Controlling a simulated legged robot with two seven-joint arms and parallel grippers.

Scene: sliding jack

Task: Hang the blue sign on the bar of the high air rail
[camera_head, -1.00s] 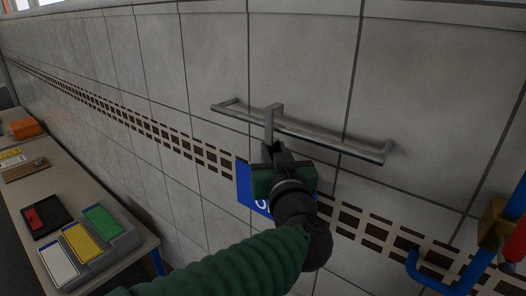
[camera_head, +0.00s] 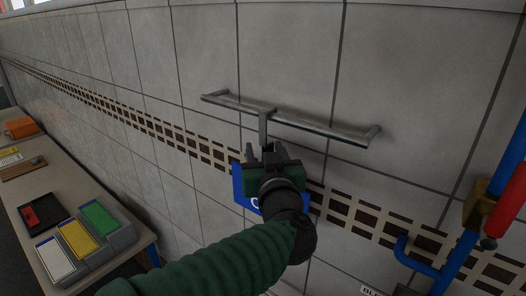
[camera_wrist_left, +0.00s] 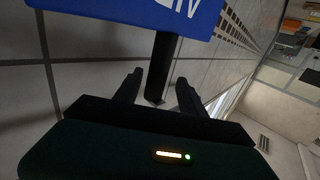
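The blue sign (camera_head: 243,190) is below the metal bar (camera_head: 320,131) on the tiled wall, mostly hidden behind my left gripper in the head view. Its grey hook strap (camera_head: 263,128) rises from it, and the top of the strap lies over the bar. My left gripper (camera_head: 265,150) is just below the bar, in front of the strap. In the left wrist view, the sign (camera_wrist_left: 150,14) with white letters is at the top. The strap (camera_wrist_left: 160,65) passes between the spread fingers (camera_wrist_left: 158,88), with gaps on both sides. My right gripper is not in view.
Blue pipes (camera_head: 420,262) with a brass fitting (camera_head: 478,205) and a red handle (camera_head: 503,205) are at the right. A table (camera_head: 75,180) at the left holds coloured blocks (camera_head: 80,240) and trays. The wall above the bar is clear.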

